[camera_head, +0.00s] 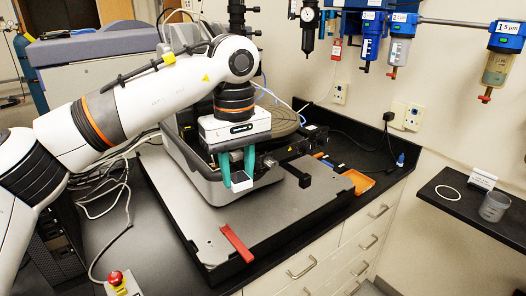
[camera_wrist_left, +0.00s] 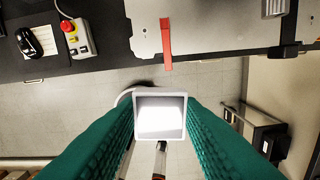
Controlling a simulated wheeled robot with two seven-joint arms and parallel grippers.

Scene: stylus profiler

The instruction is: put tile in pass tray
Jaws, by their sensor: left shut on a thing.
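My left gripper (camera_head: 238,180) has two teal fingers shut on a small square tile (camera_head: 240,181), pale with a grey rim. It holds the tile in front of the instrument, above the grey base plate. In the left wrist view the tile (camera_wrist_left: 160,117) sits between the left gripper's fingertips (camera_wrist_left: 160,118), its middle bright with glare. An orange shallow tray (camera_head: 358,181) lies on the black bench to the right of the plate. No readable label marks a pass tray. My right gripper is not in view.
A grey base plate (camera_head: 205,238) with a red bar (camera_head: 237,243) at its front edge fills the bench. A black shelf (camera_head: 462,206) at the right carries a white ring, a clear cup (camera_head: 494,207) and a small sign. An emergency stop box (camera_head: 121,282) is at lower left.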

